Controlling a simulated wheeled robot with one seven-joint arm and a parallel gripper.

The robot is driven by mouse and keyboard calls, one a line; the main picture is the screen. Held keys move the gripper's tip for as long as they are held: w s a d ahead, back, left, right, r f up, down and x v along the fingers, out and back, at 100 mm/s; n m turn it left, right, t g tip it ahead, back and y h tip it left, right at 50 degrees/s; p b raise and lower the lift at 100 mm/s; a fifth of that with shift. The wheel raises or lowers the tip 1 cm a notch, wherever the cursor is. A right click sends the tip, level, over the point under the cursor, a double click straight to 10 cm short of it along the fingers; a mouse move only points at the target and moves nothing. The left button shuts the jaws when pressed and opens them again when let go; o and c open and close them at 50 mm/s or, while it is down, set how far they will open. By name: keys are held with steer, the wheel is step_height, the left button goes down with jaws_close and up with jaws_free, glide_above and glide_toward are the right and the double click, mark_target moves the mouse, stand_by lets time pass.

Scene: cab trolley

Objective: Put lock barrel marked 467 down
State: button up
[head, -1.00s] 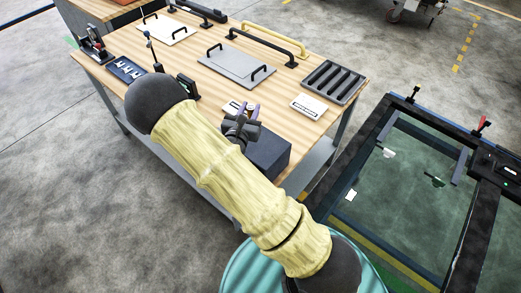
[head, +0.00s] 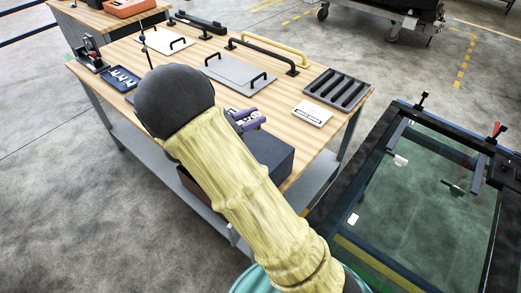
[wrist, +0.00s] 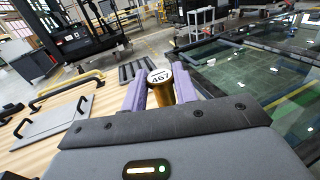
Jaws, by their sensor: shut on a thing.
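The lock barrel marked 467 (wrist: 160,86) is a brass cylinder with a pale round end face carrying the number. In the wrist view it stands between the purple fingers of my gripper (wrist: 161,92), which is shut on it. In the head view my gripper (head: 246,119) shows its purple fingers above the wooden bench (head: 290,128), near its front edge; the barrel is hidden there behind my arm. I cannot tell how high the barrel is above the bench.
A dark slotted tray (head: 337,88) and a white label card (head: 312,113) lie at the bench's right end. A grey plate with black handles (head: 238,72) lies behind the gripper. A blue tray (head: 121,78) is at the left. A glazed frame (head: 430,185) stands at the right.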

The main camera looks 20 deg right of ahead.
steer(key=shift+f, duration=0.1)
step_height(320, 180, down, 6)
steer(key=shift+f, duration=0.1)
stand_by(0.3)
steer(key=shift+f, duration=1.8)
steer(key=shift+f, duration=0.25)
steer(key=o, duration=1.1)
steer(key=shift+c, duration=0.2)
